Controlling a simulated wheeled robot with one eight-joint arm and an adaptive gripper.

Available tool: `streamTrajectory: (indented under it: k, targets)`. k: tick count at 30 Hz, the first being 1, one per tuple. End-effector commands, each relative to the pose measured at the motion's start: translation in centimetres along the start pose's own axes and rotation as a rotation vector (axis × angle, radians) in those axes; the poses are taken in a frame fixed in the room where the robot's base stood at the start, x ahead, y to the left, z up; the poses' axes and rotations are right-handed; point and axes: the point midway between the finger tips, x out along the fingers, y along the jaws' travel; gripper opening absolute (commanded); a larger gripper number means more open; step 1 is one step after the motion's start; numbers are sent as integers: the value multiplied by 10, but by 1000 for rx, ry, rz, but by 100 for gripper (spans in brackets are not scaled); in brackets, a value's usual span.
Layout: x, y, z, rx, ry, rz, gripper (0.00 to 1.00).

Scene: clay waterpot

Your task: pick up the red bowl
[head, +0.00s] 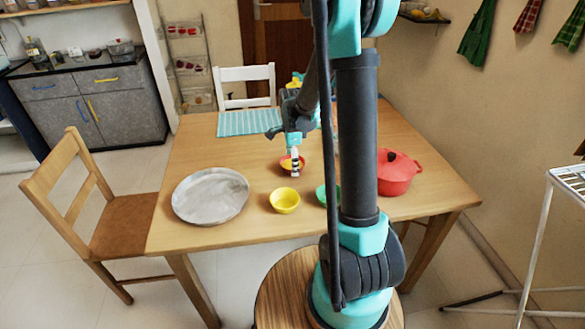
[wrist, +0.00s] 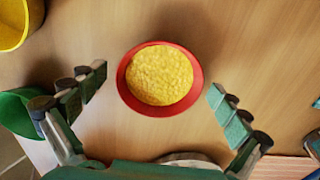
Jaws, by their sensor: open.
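The red bowl (wrist: 190,101) sits upright on the wooden table in the wrist view, with a rough yellow round thing (wrist: 160,75) filling most of it. In the head view the bowl (head: 284,165) is partly hidden behind my gripper (head: 293,158). In the wrist view my gripper (wrist: 157,90) is open and empty, its two fingers apart on the left and right of the bowl. Neither finger visibly touches it, and I cannot tell the exact height above the table.
A yellow bowl (head: 285,201) and a green bowl (head: 322,194) stand nearby. A grey round plate (head: 210,196) lies at the left. A red lidded pot (head: 397,173) stands at the right, partly behind my arm. A teal striped mat (head: 249,122) lies at the back.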

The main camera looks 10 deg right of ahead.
Motion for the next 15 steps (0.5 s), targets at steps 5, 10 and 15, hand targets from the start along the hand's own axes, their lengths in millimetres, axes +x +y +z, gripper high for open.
streamTrajectory:
  k: [5, 10, 15]
  targets:
    - [3, 0, 0, 0, 0, 0, 100]
    - [2, 0, 0, 0, 0, 0, 91]
    - [2, 0, 0, 0, 0, 0, 70]
